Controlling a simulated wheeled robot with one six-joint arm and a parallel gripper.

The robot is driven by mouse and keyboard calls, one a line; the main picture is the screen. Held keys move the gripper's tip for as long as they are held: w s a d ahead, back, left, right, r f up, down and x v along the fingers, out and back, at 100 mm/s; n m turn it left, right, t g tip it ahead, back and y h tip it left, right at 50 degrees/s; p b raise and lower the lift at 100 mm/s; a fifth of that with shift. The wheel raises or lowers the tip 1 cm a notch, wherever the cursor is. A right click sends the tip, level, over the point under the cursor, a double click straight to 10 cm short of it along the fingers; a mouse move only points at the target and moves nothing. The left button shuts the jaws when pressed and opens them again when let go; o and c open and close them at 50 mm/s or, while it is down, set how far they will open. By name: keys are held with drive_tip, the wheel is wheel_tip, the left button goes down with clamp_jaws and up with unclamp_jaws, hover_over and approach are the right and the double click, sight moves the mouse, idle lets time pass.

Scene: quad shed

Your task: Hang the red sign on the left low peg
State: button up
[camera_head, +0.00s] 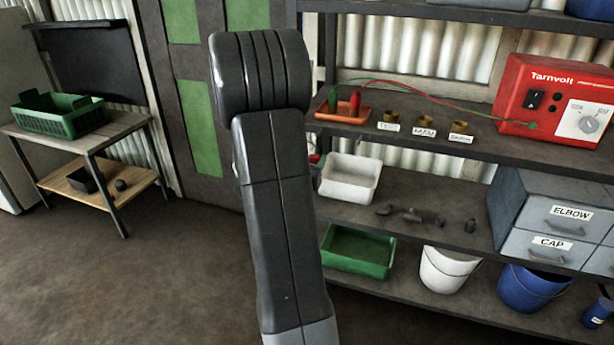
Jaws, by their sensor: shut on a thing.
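My gripper is not in view; my own dark arm stands upright in the middle of the picture and hides what lies behind it. A small red patch (314,158) shows at the right edge of my arm, at the middle shelf's height. I cannot tell whether it is part of the red sign. I make out no whole sign and no peg.
A metal shelf unit (450,150) on the right holds a red Tarnvolt box (552,98), a white bin (350,177), a green bin (357,251), buckets and grey drawers (555,220). A wooden table (125,129) with a green crate (60,118) stands left. Floor at lower left is clear.

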drive_tip(key=shift+a, duration=0.2)
drive_tip(key=f+x, duration=0.1)
drive_tip(key=x, duration=0.9)
drive_tip(key=shift+f+b, duration=0.3)
drive_tip(key=shift+f, duration=0.05)
idle(0.6)
idle(0.6)
drive_tip(key=o, duration=1.1)
drive_tip(key=v, duration=1.4)
drive_tip(key=shift+w, duration=0.2)
